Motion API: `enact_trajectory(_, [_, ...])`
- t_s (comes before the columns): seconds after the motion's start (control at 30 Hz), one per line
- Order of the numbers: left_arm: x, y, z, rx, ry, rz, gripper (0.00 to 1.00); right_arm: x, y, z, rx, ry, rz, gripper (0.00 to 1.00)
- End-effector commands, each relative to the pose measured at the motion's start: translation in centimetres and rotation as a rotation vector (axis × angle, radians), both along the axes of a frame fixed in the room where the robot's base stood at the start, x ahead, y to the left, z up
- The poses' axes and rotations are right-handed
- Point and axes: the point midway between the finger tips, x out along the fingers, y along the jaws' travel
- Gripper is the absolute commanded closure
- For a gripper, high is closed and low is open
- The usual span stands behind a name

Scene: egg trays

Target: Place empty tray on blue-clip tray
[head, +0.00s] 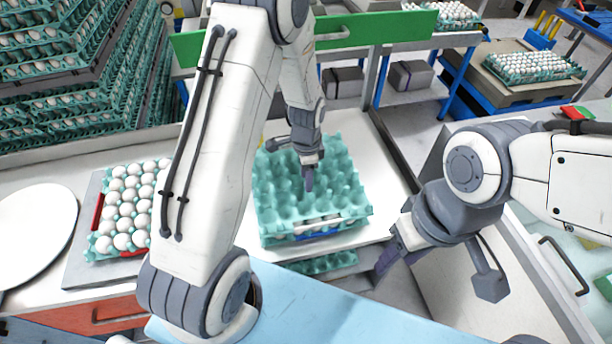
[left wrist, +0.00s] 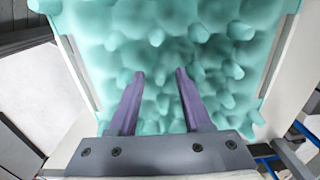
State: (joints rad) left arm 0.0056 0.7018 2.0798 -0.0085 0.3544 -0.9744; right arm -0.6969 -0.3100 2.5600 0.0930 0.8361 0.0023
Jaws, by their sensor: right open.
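An empty teal egg tray (head: 335,180) lies on the white worktop in the middle of the head view. It sits on a low stack whose front shows a white strip and a blue piece (head: 320,236) under its rim. Whether the blue piece is a clip is too small to tell. My left gripper (head: 308,184) points down over the tray's middle. In the left wrist view, its two fingers (left wrist: 160,78) are apart above the teal cups (left wrist: 225,45), with nothing clearly between them. My right gripper (head: 393,250) is open and empty, right of the stack's front corner.
A tray of white eggs with red clips (head: 103,212) stands on a grey plate at left, beside a white round disc (head: 38,225). Another teal tray edge (head: 325,263) shows below the stack. Tall egg stacks (head: 75,70) stand at back left. A green bar (head: 375,30) crosses behind.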

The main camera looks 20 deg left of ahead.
Motion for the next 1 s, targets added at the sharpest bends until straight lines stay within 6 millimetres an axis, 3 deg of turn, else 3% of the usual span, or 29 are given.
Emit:
enact_trajectory(0.23, [0.0,0.0,0.2,0.001,-0.001,0.000,0.51,0.0,0.0,-0.1,0.000,0.000,0.000,0.50])
enact_trajectory(0.37, [0.1,0.0,1.4,0.001,-0.004,0.000,0.51,0.0,0.0,-0.5,0.000,0.000,0.000,0.50])
enact_trajectory(0.7, [0.1,0.0,8.4,0.000,-0.007,0.000,0.51,0.0,0.0,-2.0,0.000,0.000,0.001,0.50])
enact_trajectory(1.0, [-0.3,-0.5,12.1,-0.001,-0.003,0.002,0.51,0.0,0.0,-2.4,0.000,0.000,0.001,0.50])
